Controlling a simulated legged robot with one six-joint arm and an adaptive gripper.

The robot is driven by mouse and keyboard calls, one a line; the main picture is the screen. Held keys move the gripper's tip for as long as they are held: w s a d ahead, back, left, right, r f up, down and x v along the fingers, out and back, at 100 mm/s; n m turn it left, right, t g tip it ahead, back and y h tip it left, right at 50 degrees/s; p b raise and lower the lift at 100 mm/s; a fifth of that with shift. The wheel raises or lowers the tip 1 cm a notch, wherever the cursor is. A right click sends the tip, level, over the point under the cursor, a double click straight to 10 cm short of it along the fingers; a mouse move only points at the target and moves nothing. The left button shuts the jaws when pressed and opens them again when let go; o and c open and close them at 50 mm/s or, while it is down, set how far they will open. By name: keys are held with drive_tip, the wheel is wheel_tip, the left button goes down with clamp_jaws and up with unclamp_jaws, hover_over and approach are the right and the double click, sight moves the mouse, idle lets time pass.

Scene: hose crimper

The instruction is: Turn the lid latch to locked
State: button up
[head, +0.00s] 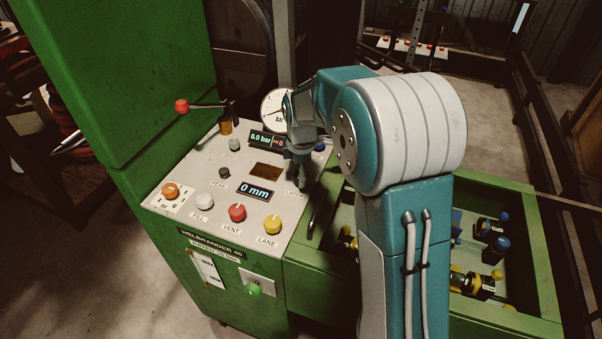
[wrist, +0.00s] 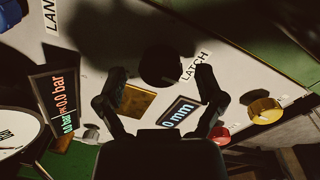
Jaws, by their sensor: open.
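The latch knob (wrist: 160,67) is a dark round shape beside the LATCH label on the grey panel in the wrist view. Shadow hides its pointer, so I cannot tell which way it is turned. My gripper (wrist: 161,80) is open, with one finger on each side of the knob's near edge and nothing held. I cannot tell whether the fingers touch it.
The sloped panel (head: 165,203) carries white (head: 204,201), red (head: 237,212) and yellow (head: 272,224) knobs, a 0 mm display (head: 257,191) and a round gauge (head: 273,110). A red-tipped lever (head: 182,106) stands behind. A green bin (head: 543,265) of fittings is at right.

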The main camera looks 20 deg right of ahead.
drive_tip(key=shift+f, duration=0.4)
drive_tip(key=c, duration=1.1)
drive_tip(key=shift+c, duration=0.2)
